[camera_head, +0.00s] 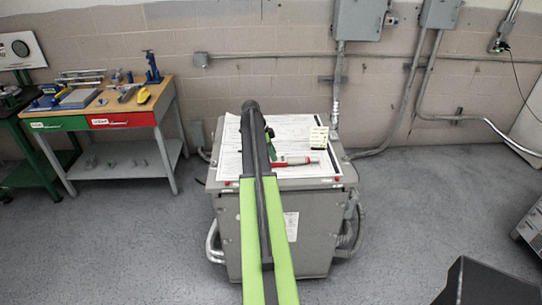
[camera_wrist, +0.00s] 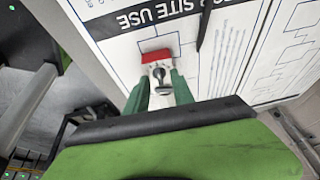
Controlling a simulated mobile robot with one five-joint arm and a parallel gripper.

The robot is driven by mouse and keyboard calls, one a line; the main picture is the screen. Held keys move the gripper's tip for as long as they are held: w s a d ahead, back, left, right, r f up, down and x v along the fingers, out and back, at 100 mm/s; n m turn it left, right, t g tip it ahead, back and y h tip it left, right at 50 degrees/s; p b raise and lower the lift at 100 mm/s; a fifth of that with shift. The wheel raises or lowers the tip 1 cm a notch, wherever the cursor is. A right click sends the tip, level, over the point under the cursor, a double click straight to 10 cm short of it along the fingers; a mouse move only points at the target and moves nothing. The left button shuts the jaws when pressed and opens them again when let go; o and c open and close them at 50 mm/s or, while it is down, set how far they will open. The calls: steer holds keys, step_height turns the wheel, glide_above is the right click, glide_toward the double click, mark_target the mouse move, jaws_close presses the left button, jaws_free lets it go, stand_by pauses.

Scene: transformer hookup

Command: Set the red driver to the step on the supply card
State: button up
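In the head view, a red and white driver (camera_head: 294,161) lies on the papers on top of a grey transformer cabinet. A small cream card (camera_head: 318,136) with dark marks is behind it to the right. Its print is too small to read. My gripper (camera_head: 269,140) is over the cabinet top, left of the card and close to the driver's left end. In the wrist view, my gripper (camera_wrist: 160,78) has its green fingers apart, on either side of a small light grey part with a red block (camera_wrist: 156,56) at its far end. I cannot tell whether the fingers touch it.
Printed sheets (camera_head: 228,160) cover the cabinet top (camera_head: 320,183). A dark thin stick (camera_wrist: 205,25) lies on the sheets in the wrist view. A workbench (camera_head: 163,98) with tools stands at the left. Conduits (camera_head: 408,90) run along the wall. The floor (camera_head: 415,200) to the right is clear.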

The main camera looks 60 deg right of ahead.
steer(key=shift+r, duration=0.2)
steer(key=p+v, duration=1.6)
steer(key=v, duration=0.1)
